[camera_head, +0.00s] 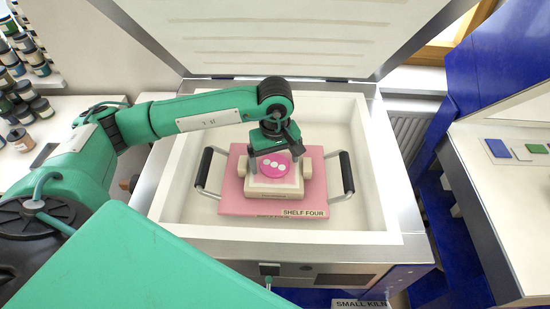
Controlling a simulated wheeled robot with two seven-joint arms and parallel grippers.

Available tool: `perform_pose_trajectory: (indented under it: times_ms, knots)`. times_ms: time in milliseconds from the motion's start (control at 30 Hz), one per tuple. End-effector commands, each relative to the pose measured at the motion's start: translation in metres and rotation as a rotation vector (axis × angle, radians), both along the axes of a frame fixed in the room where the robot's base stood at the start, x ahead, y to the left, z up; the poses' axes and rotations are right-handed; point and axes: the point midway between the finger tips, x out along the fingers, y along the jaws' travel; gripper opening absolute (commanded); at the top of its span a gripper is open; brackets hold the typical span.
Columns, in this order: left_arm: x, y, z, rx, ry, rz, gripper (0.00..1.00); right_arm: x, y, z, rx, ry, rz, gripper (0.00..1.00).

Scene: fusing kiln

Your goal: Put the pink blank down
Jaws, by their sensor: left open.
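The pink blank (274,165) is a round pink disc with white dots. It lies on a cream block-like mould (274,194) on the pink shelf (233,200) labelled SHELF FOUR, inside the open kiln. My left gripper (271,168) comes in from the left over the kiln, pointing down. Its jaws are open, with a finger on either side of the blank. Whether a finger touches the disc cannot be told. My right gripper is not in view.
The kiln's (383,239) raised lid (290,35) stands behind. Two black-gripped handles (347,172) flank the shelf. Several jars (28,95) stand at the left. A white table (500,200) with coloured tiles (498,148) is at the right.

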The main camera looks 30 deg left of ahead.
Motion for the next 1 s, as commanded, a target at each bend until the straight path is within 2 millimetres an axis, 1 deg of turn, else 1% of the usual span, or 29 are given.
perform_pose_trajectory:
  times_ms: [167,333,400,500,600,700,833,1000]
  knots:
    - [0.001,0.0,0.029,-0.001,-0.006,0.0,0.92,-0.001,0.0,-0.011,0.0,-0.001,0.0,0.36]
    - [0.002,0.0,0.067,-0.002,-0.006,0.0,0.92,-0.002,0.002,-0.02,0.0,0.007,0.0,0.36]
    - [0.001,0.0,0.081,-0.001,-0.006,0.0,0.92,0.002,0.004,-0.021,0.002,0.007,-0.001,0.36]
    - [0.001,0.0,0.098,-0.002,-0.005,0.0,0.92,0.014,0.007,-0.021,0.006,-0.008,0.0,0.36]
    - [0.001,0.0,0.11,-0.001,-0.002,0.001,0.92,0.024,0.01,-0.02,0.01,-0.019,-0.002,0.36]
    - [0.001,0.0,0.117,-0.001,-0.002,0.001,0.92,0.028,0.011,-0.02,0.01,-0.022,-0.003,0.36]
    - [0.0,0.0,0.121,0.0,0.0,0.0,0.92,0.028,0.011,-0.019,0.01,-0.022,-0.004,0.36]
    - [0.0,0.0,0.121,0.0,0.0,0.0,0.92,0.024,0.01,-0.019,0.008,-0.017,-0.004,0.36]
